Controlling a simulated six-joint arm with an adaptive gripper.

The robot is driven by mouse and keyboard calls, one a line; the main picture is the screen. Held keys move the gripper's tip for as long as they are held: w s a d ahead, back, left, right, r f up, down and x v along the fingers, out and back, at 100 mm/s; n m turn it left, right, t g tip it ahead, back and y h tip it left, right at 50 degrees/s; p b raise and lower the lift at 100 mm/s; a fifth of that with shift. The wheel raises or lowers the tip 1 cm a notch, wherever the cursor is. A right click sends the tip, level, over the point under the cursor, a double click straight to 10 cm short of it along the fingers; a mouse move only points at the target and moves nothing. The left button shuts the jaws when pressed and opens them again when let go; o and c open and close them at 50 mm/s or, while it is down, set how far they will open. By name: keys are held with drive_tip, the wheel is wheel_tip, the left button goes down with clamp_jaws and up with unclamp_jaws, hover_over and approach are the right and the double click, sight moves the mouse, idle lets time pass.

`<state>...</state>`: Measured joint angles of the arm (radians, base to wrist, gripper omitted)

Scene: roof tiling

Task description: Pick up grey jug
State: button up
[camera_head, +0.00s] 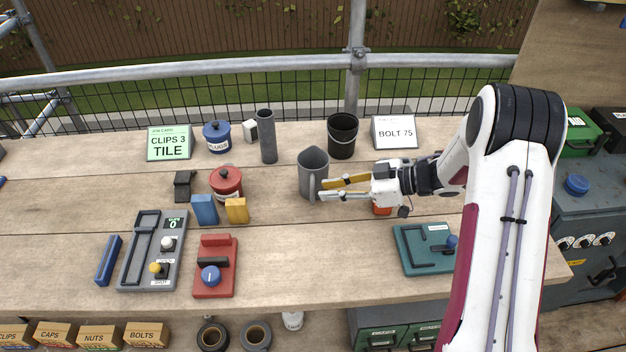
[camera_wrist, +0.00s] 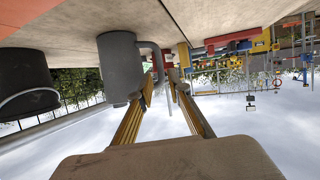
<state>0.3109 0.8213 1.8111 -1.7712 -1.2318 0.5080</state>
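The grey jug (camera_head: 313,164) stands upright on the wooden bench near the middle, its handle toward the front right. In the wrist view, which appears upside down, the jug (camera_wrist: 120,68) is left of centre. My gripper (camera_head: 322,189) reaches in from the right, low over the bench, its yellow fingers apart. In the wrist view the curved handle (camera_wrist: 159,62) lies between the fingertips (camera_wrist: 159,82), with a small gap visible beside it. I cannot tell whether either finger touches it. The jug rests on the bench.
A black bucket (camera_head: 342,137) stands close behind and right of the jug, and a dark grey cylinder (camera_head: 267,137) behind and left. A red lidded pot (camera_head: 226,184) is to the left. A teal fixture (camera_head: 412,254) lies front right. Bench in front of the jug is clear.

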sight(312, 189)
drive_tip(key=shift+a+f, duration=0.1)
drive_tip(key=shift+a, duration=0.05)
drive_tip(key=shift+x, duration=2.5)
clamp_jaws()
